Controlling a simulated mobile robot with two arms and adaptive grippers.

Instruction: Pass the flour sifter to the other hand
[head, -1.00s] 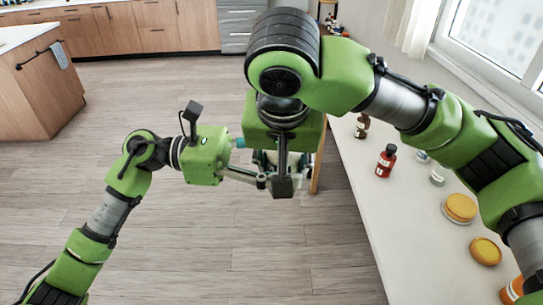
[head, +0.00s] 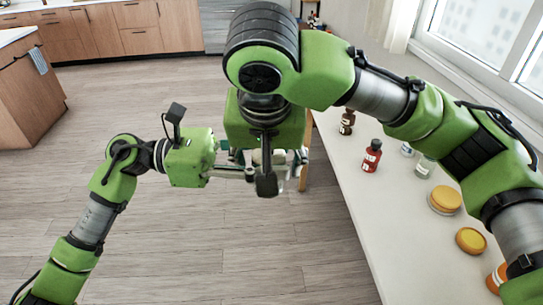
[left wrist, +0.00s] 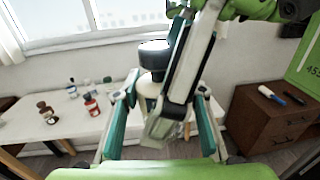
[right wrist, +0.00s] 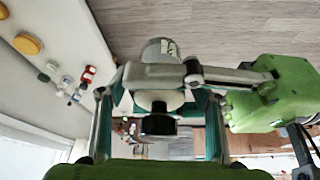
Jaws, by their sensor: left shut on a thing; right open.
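The flour sifter is pale with a dark round end. In the head view it is mostly hidden behind my right gripper (head: 267,178). In the left wrist view the sifter (left wrist: 154,55) stands between the teal fingers of my left gripper (left wrist: 162,125), which is shut on it. My left gripper (head: 248,170) reaches in from the left in the head view. In the right wrist view the sifter (right wrist: 158,122) lies between the spread fingers of my right gripper (right wrist: 157,125), and a left finger crosses it. My right gripper is open around the sifter; contact is not clear.
A white counter (head: 372,238) runs along the right with a red bottle (head: 372,156), a dark bottle (head: 347,121) and orange-lidded jars (head: 445,200). A wooden cabinet (left wrist: 262,120) shows in the left wrist view. The floor (head: 200,240) below my arms is clear.

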